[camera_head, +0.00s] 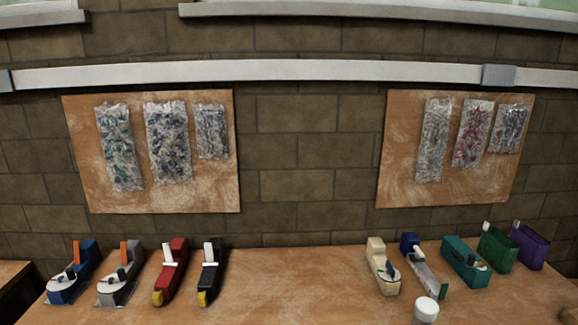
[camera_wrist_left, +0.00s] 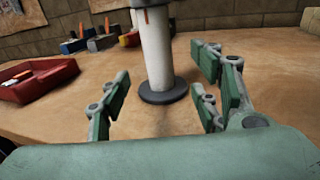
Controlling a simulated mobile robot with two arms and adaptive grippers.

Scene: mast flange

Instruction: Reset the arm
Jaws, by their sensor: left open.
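My left gripper (camera_wrist_left: 163,82) shows in the left wrist view with its green-padded fingers spread apart. A white upright mast (camera_wrist_left: 157,50) on a dark round flange (camera_wrist_left: 163,92) stands on the table beyond and between the fingers. I see a gap between the fingers and the mast, and nothing is held. The mast's top is cut off by the frame edge. Neither gripper shows in the head view, and my right gripper is in no view.
A red tray (camera_wrist_left: 36,82) lies left on the wooden table (camera_head: 300,290). Several toy-like boats, including a red one (camera_head: 171,270) and a teal one (camera_head: 465,262), line the back. A white round-topped object (camera_head: 426,308) is at front right. The table's middle is clear.

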